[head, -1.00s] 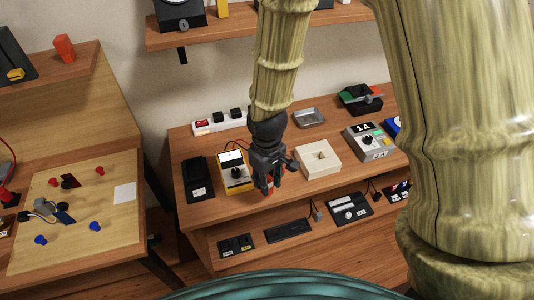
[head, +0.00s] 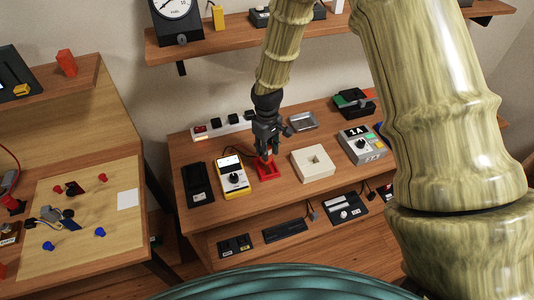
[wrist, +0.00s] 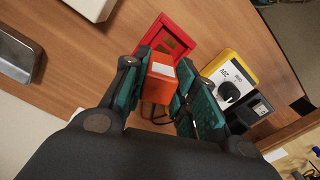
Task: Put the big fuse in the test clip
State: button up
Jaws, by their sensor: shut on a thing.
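My gripper (head: 265,152) is shut on an orange-red block with a pale label, which I take to be the big fuse (wrist: 161,75). The fingers press on both its sides. In the wrist view the block overlaps the near edge of a red square tray (wrist: 165,21) with a recess. In the head view the block is over or in this red tray (head: 269,175); I cannot tell whether it touches it. I cannot tell for sure which thing is the test clip.
The yellow meter (head: 233,178) stands left of the red tray, with a black device (head: 197,184) beyond it. A cream block with a square hole (head: 313,165) is to the right. A power strip (head: 222,128) and a metal dish (head: 303,122) lie behind.

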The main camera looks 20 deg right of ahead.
jog(key=shift+f+p, duration=0.8)
jog(key=shift+f, duration=0.9)
jog(key=shift+f, duration=0.15)
jog(key=o, duration=1)
jog(key=shift+r, duration=0.2)
jog(key=shift+r+b, duration=1.85)
jog(key=shift+r, duration=4.1)
